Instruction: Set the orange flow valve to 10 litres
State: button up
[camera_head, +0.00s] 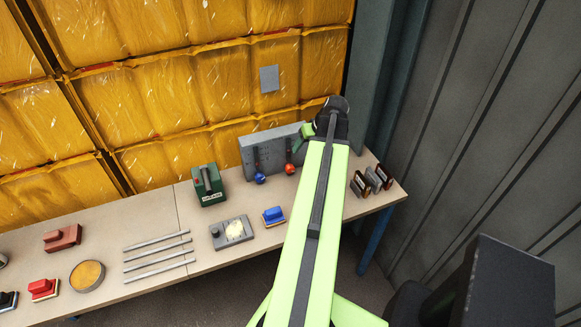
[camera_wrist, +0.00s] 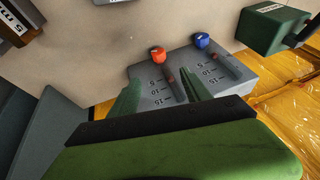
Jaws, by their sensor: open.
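The orange valve knob (camera_head: 290,169) sits at the front, lower end of its slot on a grey valve panel (camera_head: 245,151). In the wrist view the orange knob (camera_wrist: 158,53) is at the end of the slot beyond the scale marks, which are small and partly legible. The blue valve knob (camera_wrist: 201,40) stands beside it, at the same end of its own slot. My gripper (camera_wrist: 160,80) is open and empty over the grey panel (camera_wrist: 232,76), with its green fingers on either side of the orange valve's slot. The knob lies just past the fingertips. Finger contact with the panel is unclear.
A green box (camera_head: 209,186) stands left of the panel. Small dark-framed blocks (camera_head: 372,180) stand at the bench's right end. A blue block (camera_head: 273,215) and a grey device (camera_head: 232,231) lie in front. A yellow padded wall (camera_head: 180,100) rises behind.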

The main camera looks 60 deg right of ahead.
aim_at(292, 166)
jog(key=b+x, duration=0.7)
jog(key=x, duration=0.1)
jog(key=b+x, duration=0.7)
jog(key=x, duration=0.1)
jog(key=shift+s+d+f, duration=0.1)
jog(key=shift+s, duration=0.15)
jog(key=shift+w+f+b, duration=0.3)
jog(key=shift+f+b, duration=0.05)
jog(key=shift+f, duration=0.05)
grip_shut()
